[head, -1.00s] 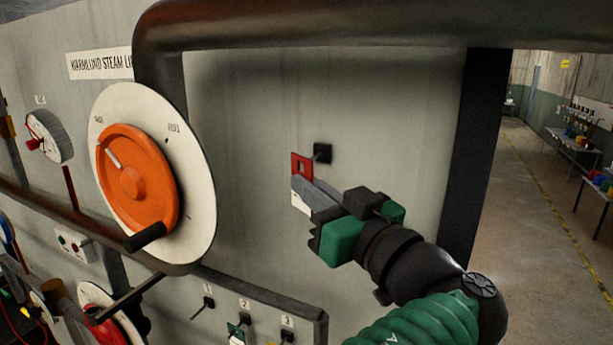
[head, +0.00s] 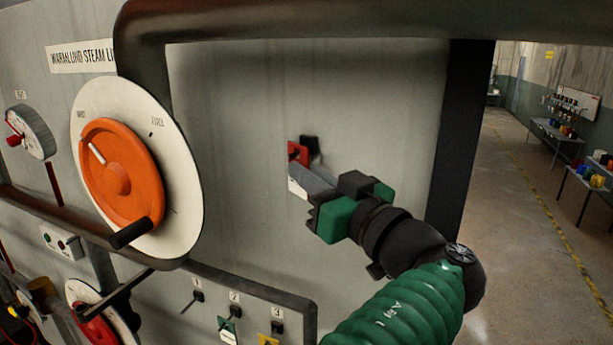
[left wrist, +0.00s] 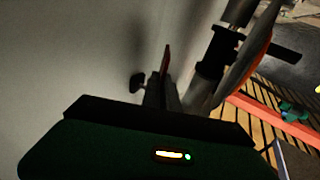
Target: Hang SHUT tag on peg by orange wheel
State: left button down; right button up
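The orange wheel (head: 135,190) sits on a round white dial on the grey panel, at the left of the head view. A black peg (head: 311,145) sticks out of the panel to its right. My left gripper (head: 308,182) is shut on the red and white SHUT tag (head: 295,152), its red top close beside the peg. In the left wrist view the tag (left wrist: 166,60) shows edge-on above the fingers, with the peg (left wrist: 137,82) to its left. Whether tag and peg touch I cannot tell. My right gripper is not in view.
A thick dark pipe (head: 350,22) runs above the peg and bends down by the dial. The panel around the peg is bare.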

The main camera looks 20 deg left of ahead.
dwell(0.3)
pick_arm(q)
jog(key=c, duration=1.6)
grip_release()
jog(key=shift+o, duration=0.2)
